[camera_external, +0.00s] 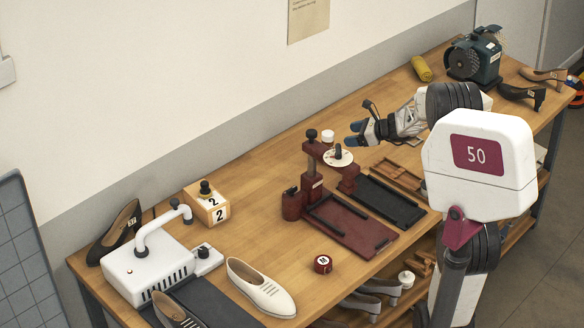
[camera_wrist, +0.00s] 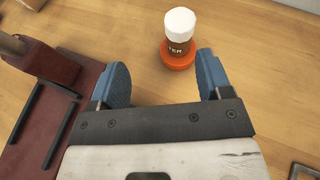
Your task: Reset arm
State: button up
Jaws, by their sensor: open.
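My arm reaches over the workbench from the right in the external view. My gripper (camera_external: 357,133) is above the bench, just right of the upper part of a dark red press (camera_external: 352,224). In the wrist view my gripper (camera_wrist: 164,75) has its two blue fingertips wide apart with nothing between them. A small bottle (camera_wrist: 179,32) with a white cap and an orange base stands on the bench just beyond the fingertips. The red press also shows at the left of the wrist view (camera_wrist: 25,135), beside the left finger.
A white machine (camera_external: 155,265), a numbered wooden block (camera_external: 207,204), a cream shoe (camera_external: 260,288) and a small red tin (camera_external: 322,264) are at the left and front. A black tray (camera_external: 388,202) lies beside the press. A dark green machine (camera_external: 474,62) and a yellow roll (camera_external: 421,68) stand farther back.

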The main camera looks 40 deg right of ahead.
jog(key=s+a+r+n+g, duration=0.1)
jog(key=s+a+r+n, duration=0.2)
jog(key=a+r, duration=0.3)
jog(key=s+a+r+n+g, duration=0.2)
jog(key=a+r+n, duration=0.2)
jog(key=a, duration=0.5)
jog(key=s+a+r+n+g, duration=0.1)
jog(key=s+a+r+n, duration=0.2)
jog(key=a+r, duration=0.4)
jog(key=shift+s+a+r+n+g+y, duration=0.15)
jog(key=shift+s+r+n+y, duration=0.05)
jog(key=shift+r+n, duration=0.2)
jog(key=shift+s+a+r+n+g+y, duration=0.1)
jog(key=shift+s+r+n+g+y, duration=0.1)
jog(key=shift+r+n, duration=0.2)
jog(key=s+a+f+n+g+h, duration=0.1)
jog(key=s+a+n, duration=0.4)
jog(key=s, duration=0.5)
jog(key=s+a+f+n+g+h, duration=0.2)
jog(key=s+a+n, duration=0.4)
jog(key=s, duration=0.5)
jog(key=s+a+f+n+g+h, duration=0.1)
jog(key=s+a+n, duration=0.4)
jog(key=s, duration=0.5)
jog(key=f+n+h, duration=0.1)
jog(key=n+h, duration=0.1)
jog(key=shift+s+a+f+g+h, duration=0.3)
jog(key=shift+a+g, duration=0.05)
